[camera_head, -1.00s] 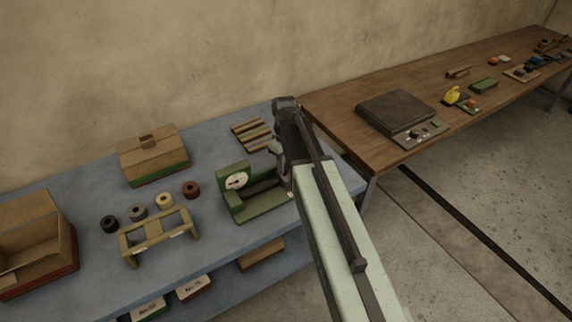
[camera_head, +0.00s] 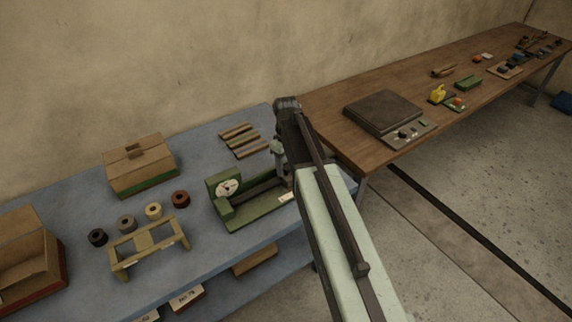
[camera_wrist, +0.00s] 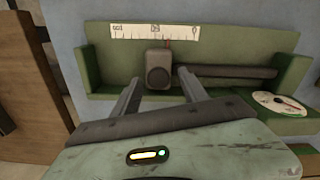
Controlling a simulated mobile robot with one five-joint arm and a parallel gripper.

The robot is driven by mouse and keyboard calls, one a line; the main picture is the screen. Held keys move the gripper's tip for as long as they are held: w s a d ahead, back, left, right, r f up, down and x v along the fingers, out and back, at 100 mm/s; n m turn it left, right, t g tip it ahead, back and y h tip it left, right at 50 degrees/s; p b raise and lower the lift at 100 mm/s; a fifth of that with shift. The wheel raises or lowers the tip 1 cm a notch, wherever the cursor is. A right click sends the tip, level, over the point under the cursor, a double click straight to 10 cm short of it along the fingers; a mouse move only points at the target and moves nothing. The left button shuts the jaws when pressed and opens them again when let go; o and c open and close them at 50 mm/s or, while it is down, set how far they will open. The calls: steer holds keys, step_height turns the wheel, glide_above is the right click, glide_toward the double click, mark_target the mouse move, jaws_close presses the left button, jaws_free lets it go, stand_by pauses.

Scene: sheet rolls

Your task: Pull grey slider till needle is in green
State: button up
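The green gauge fixture (camera_head: 252,212) stands on the blue bench, and in the wrist view its green frame (camera_wrist: 230,40) spans the top. The grey slider (camera_wrist: 159,66) is a block with a round face, on a dark rail (camera_wrist: 235,72). The white dial (camera_wrist: 279,103) is at the right in the wrist view and at the fixture's left end in the head view (camera_head: 227,188). Its needle is too small to read against the green. My gripper (camera_wrist: 160,77) is open, with a fingertip on each side of the slider; contact does not show. The head view partly hides the gripper (camera_head: 280,163).
A white scale strip (camera_wrist: 153,32) runs along the frame behind the slider. A wooden stand (camera_head: 148,245) and several rolls (camera_head: 153,210) are left of the fixture. Brown strips (camera_head: 241,140) lie behind it. A wooden table (camera_head: 325,115) stands to the right.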

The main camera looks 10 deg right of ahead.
mark_target(286, 167)
steer(key=shift+a, duration=0.1)
steer(key=shift+r, duration=0.1)
steer(key=shift+r+p, duration=0.3)
steer(key=shift+p, duration=0.1)
step_height(286, 167, up, 7)
steer(key=p, duration=0.7)
steer(key=shift+r, duration=0.15)
